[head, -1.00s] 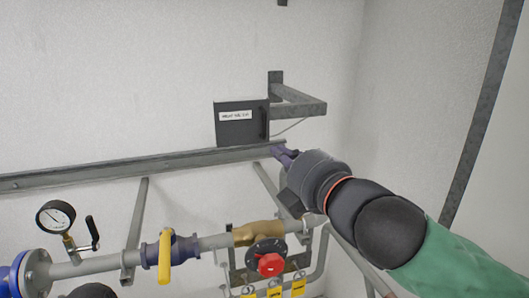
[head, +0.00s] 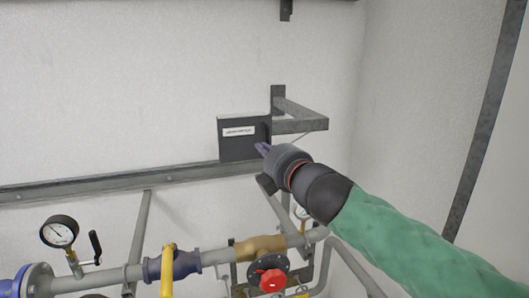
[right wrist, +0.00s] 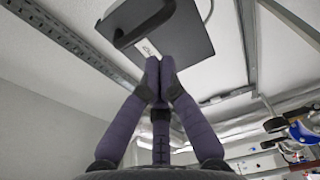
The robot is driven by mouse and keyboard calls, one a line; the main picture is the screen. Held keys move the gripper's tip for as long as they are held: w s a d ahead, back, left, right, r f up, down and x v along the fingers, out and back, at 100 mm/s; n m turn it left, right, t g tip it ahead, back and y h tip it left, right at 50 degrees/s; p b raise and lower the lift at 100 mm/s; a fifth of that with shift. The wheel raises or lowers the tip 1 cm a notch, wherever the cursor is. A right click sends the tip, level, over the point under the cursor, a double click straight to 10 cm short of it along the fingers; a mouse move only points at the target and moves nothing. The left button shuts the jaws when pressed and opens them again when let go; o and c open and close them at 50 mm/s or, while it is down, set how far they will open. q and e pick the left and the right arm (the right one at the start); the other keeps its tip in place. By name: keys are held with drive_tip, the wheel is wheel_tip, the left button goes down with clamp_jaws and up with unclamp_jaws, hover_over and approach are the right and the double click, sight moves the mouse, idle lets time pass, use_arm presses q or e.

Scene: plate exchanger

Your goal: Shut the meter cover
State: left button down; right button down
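The meter cover (head: 237,147) is a dark panel with a white label and a black bar handle at its right side, on the back wall above the long grey rail. It also shows in the right wrist view (right wrist: 185,38), at the top. My right gripper (head: 261,148) is at the cover's lower right side. In the right wrist view its purple fingertips (right wrist: 159,68) are together, with nothing seen between them, and overlap the cover's near edge. I cannot tell whether they touch it, nor how far open the cover is. My left gripper is not in view.
A grey bracket (head: 303,126) stands out from the wall just right of the cover. The long rail (head: 110,183) runs below it. Lower down are pipes, a pressure gauge (head: 60,231), a yellow-handled valve (head: 167,268) and a red knob (head: 272,280). The wall left of the cover is clear.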

drive_tip(key=shift+w+d, duration=0.2)
drive_tip(key=shift+w, duration=0.3)
